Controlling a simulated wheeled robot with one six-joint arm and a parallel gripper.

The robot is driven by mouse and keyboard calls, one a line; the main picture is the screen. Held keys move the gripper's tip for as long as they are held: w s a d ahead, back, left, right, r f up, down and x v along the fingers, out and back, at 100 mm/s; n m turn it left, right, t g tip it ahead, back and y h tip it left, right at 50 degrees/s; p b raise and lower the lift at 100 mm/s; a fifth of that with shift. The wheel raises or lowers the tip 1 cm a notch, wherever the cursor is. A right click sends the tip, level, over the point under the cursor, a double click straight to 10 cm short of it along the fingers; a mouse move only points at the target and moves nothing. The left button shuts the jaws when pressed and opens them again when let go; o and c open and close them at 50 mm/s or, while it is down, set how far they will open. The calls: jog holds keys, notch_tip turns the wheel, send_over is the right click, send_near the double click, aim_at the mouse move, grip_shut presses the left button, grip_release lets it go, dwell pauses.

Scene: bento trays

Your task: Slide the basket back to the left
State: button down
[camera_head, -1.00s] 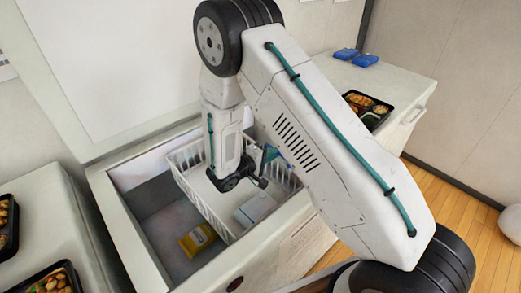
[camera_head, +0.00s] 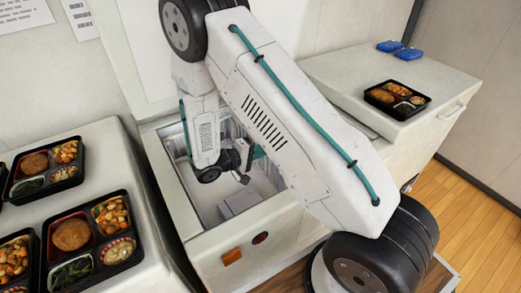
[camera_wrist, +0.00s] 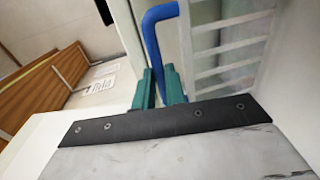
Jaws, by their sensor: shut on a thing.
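The white slatted basket (camera_wrist: 232,45) shows at the upper right of the wrist view. In the head view it sits inside the open white chest (camera_head: 163,190), partly hidden by my arm. A pale box (camera_head: 240,201) lies within it. My gripper (camera_wrist: 160,88) has its green fingers closed around a blue bent handle (camera_wrist: 152,30) beside the basket's slats. In the head view my gripper (camera_head: 256,153) is at the basket's right side, and the handle is hidden there.
Bento trays (camera_head: 122,256) crowd the left counter. Another tray (camera_head: 378,96) and blue packs (camera_head: 408,54) are on the right counter. The chest's rim surrounds the basket and my lowered wrist.

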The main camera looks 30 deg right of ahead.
jog(key=shift+a, duration=0.3)
jog(key=c, duration=1.8)
grip_release()
jog(key=shift+o, duration=0.4)
jog(key=shift+a, duration=0.2)
jog(key=shift+d, duration=0.15)
jog(key=a+r, duration=0.1)
jog(key=a, duration=0.6)
jog(key=shift+s+a+r, duration=0.15)
jog(key=shift+a+r, duration=0.1)
jog(key=shift+a, duration=0.1)
